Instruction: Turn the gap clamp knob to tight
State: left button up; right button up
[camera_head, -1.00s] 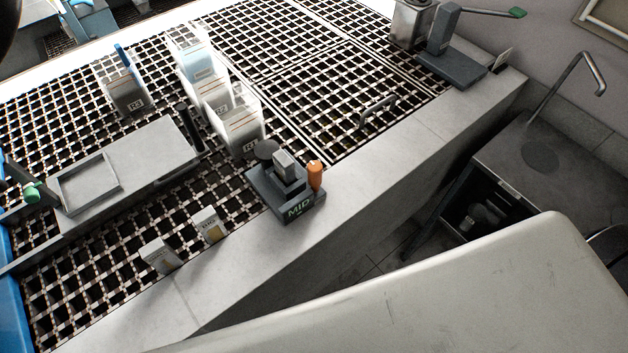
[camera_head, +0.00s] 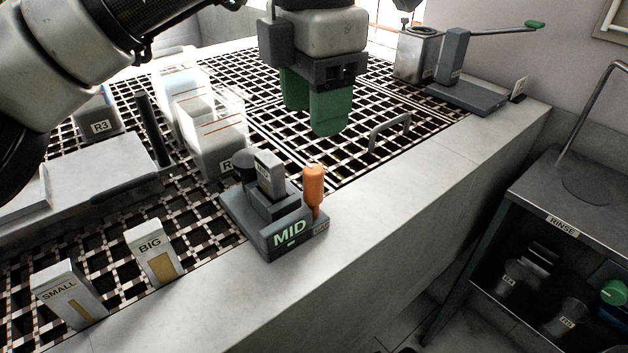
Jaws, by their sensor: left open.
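A dark grey block device (camera_head: 262,222) sits on the near edge of the bench, with a green-lit MID sign (camera_head: 289,236) on its front. An upright orange handle (camera_head: 313,184) stands at its right corner, above a small label too small to read. A dark round knob (camera_head: 243,164) shows at its back left, partly behind a grey upright piece. I cannot tell which of these is the gap clamp knob. My left gripper (camera_head: 311,112), with green fingers, is open and empty. It hangs above the grating, behind and above the orange handle, touching nothing. My right gripper is not in view.
Cards marked SMALL (camera_head: 68,292) and BIG (camera_head: 152,253) stand left of the device. Pale containers (camera_head: 210,135) stand behind it. A metal loop handle (camera_head: 390,131) rises from the grating to the right. The bench's front ledge (camera_head: 420,165) is clear. A RINSE stand (camera_head: 562,226) is at right.

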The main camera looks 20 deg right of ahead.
aim_at(314, 169)
pick_arm(q)
notch_tip(314, 169, down, 9)
jog(key=shift+f+b, duration=0.1)
jog(key=shift+b, duration=0.75)
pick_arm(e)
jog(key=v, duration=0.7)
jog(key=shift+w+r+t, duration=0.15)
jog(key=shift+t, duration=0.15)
pick_arm(q)
jog(key=shift+c, duration=0.3)
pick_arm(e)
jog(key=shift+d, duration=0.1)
pick_arm(q)
jog(key=c, duration=0.9)
jog(key=m+p, duration=0.3)
jog(key=m, duration=0.5)
jog(key=m+p, duration=0.1)
jog(key=m, duration=0.2)
jog(key=shift+m, duration=1.9)
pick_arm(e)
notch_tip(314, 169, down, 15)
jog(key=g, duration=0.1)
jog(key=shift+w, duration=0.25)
